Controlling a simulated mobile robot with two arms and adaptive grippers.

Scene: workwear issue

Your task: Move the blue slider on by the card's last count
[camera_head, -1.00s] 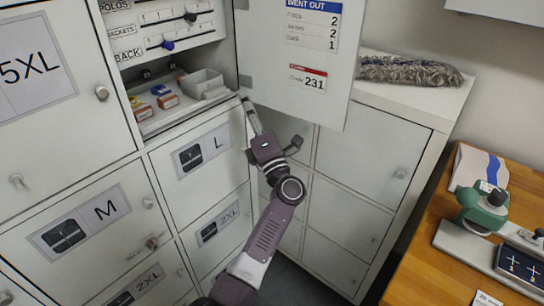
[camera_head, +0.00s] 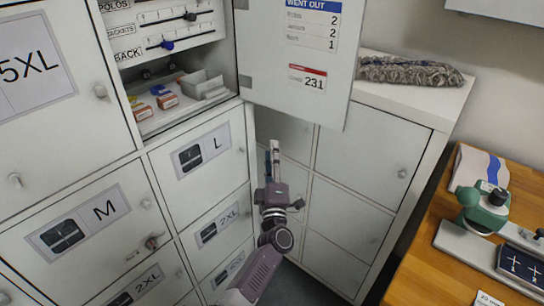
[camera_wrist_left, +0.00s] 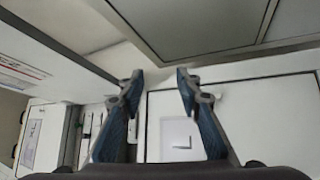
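The blue slider (camera_head: 167,45) sits on the lower visible rail of the white panel (camera_head: 207,22) in the open locker at upper left, left of the rail's middle. A black slider (camera_head: 190,16) is on the rail above. The "WENT OUT" card (camera_head: 311,22) is on the inside of the open door; its counts read 2, 2 and, last, 1. My left gripper (camera_head: 274,150) is below and right of the locker, under the door in the picture, away from the slider. In the left wrist view its two fingers (camera_wrist_left: 158,82) are apart with nothing between them. My right gripper is not in view.
The open door (camera_head: 297,103) stands out right of the locker, above my gripper in the picture. A grey bin (camera_head: 203,82) and small boxes (camera_head: 168,101) lie on the locker's shelf. Closed lockers surround it. A wooden table (camera_head: 431,265) with a green device (camera_head: 482,212) is at right.

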